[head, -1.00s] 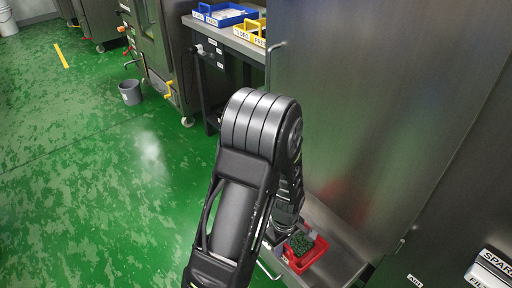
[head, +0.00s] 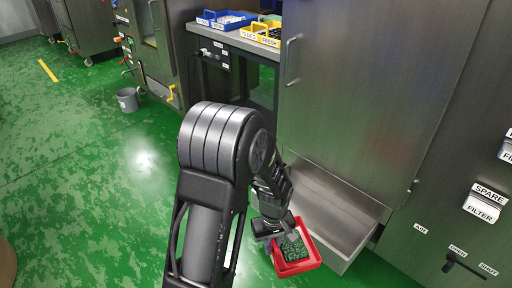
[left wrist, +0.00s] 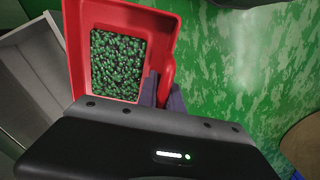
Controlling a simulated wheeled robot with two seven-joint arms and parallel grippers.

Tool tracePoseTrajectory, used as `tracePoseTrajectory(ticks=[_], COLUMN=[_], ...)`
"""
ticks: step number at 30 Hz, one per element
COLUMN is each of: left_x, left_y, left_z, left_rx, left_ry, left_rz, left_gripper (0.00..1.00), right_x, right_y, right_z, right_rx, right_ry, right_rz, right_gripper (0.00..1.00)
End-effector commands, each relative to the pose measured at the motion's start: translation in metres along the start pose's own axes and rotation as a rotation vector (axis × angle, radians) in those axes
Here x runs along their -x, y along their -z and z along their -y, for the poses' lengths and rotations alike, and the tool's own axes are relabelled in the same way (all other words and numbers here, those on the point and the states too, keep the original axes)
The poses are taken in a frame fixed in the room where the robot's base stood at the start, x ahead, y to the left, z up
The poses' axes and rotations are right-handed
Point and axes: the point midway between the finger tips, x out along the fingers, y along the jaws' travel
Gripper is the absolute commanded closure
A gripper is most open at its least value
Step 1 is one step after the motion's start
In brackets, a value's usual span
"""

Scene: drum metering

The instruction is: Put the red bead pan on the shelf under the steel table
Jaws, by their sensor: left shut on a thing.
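The red bead pan (head: 311,262) is at the lower middle of the head view, with dark green beads in it. It also shows in the left wrist view (left wrist: 80,45), its beads lying inside the red walls. My left gripper (head: 283,238) is shut on the pan's handle side and holds the pan in front of the steel drawer, over the green floor. In the left wrist view the fingers (left wrist: 161,90) close on the red handle. The steel table (head: 232,39) stands at the back; its shelf is not clearly visible. My right gripper is not in view.
An open steel drawer (head: 335,212) juts out below a tall steel cabinet (head: 365,100). A blue tray (head: 228,26) and a yellow tray (head: 247,35) stand on the table. A grey bucket (head: 127,100) stands on the floor, which is open at left.

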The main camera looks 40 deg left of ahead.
Motion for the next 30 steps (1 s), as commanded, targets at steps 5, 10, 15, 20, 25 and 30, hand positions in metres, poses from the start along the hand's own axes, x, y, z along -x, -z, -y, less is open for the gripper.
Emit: tracePoseTrajectory(ticks=[5,10,15,20,25,30], left_x=[0.038,0.082,0.144,0.199,0.225,0.229], left_y=[0.014,0.022,0.02,0.001,-0.013,-0.016], left_z=[-0.033,-0.068,-0.116,-0.158,-0.177,-0.18], left_rx=[-0.241,-0.466,-0.717,-0.9,-0.977,-0.988], left_ry=[-0.004,-0.001,0.001,0.002,0.0,0.0], left_rz=[-0.007,-0.01,-0.013,-0.008,-0.002,0.0], left_gripper=[1.0,1.0,1.0,1.0,1.0,1.0], right_x=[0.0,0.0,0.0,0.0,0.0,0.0], right_y=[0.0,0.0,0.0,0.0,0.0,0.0], right_z=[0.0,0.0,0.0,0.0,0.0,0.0], right_rx=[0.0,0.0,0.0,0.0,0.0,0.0], right_ry=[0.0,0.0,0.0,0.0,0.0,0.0], right_rz=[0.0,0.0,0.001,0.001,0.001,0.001], right_gripper=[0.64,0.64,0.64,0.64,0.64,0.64])
